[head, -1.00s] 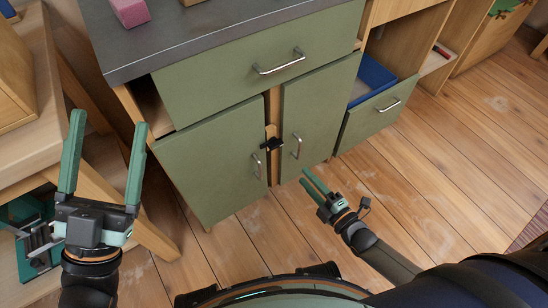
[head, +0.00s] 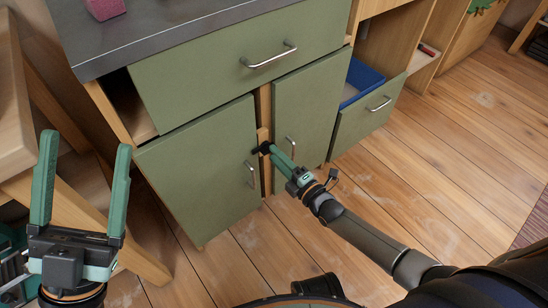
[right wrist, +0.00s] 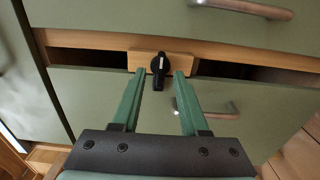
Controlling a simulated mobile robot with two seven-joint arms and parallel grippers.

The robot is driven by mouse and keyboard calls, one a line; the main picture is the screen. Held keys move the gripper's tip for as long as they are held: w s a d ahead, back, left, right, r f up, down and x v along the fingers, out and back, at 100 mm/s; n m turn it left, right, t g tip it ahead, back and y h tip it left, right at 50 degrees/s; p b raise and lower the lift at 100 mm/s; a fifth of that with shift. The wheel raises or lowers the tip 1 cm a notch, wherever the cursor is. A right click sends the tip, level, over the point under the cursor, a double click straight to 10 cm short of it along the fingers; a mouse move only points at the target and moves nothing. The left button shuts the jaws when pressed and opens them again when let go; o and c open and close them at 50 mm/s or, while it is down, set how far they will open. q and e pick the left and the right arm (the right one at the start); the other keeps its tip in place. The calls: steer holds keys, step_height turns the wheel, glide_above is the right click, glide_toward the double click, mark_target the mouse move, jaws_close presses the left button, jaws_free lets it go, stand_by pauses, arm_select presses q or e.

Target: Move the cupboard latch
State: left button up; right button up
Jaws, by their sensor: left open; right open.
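The cupboard latch (head: 262,148) is a small black turning piece on a light wooden block between two green doors. In the head view it reaches over the edge of the left door (head: 200,165); the right door (head: 305,115) is beside it. In the right wrist view the latch (right wrist: 158,72) points down, overlapping the lower door panel. My right gripper (right wrist: 159,76) is open, with one green fingertip on each side of the latch; contact cannot be told. In the head view its fingers (head: 273,153) partly cover the latch. My left gripper (head: 84,142) is open and empty, away at the left.
A wide green drawer (head: 240,60) with a metal handle sits above the doors. A lower drawer (head: 365,118) at right stands open with a blue bin (head: 360,80) inside. A wooden table (head: 15,100) stands at left. The plank floor at right is clear.

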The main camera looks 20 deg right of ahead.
steer(key=shift+x, duration=0.85)
steer(key=shift+c, duration=0.3)
jaws_close()
